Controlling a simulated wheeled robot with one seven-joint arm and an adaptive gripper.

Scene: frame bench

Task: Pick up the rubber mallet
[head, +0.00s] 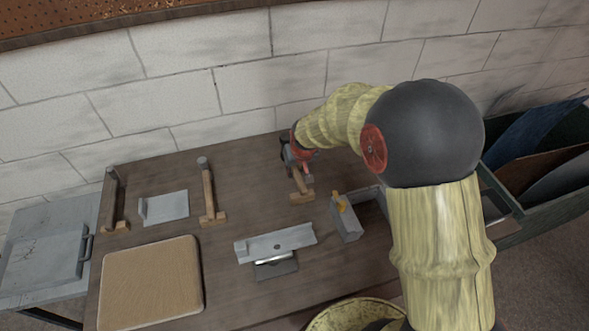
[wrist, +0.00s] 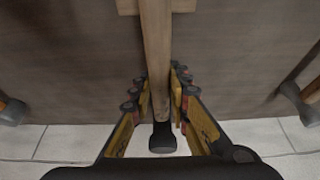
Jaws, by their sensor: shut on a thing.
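The rubber mallet has a long wooden handle (wrist: 156,50) and a dark head (wrist: 162,138) in the wrist view. My gripper (wrist: 160,82) has its fingers on both sides of the handle, a little way from the head, and is shut on it. In the head view my gripper (head: 297,160) is at the back middle of the bench. The handle (head: 298,181) slants out from under it towards a small wooden block (head: 302,196). The head is mostly hidden by my gripper there. I cannot tell whether the mallet is clear of its rest.
Two similar wooden-handled tools (head: 208,190) (head: 115,190) lie on the bench's left. A metal plate (head: 167,207), a board (head: 150,280), a grey bracket (head: 275,243) and an open grey box (head: 345,220) surround the bench's middle. The wall (head: 240,90) is close behind.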

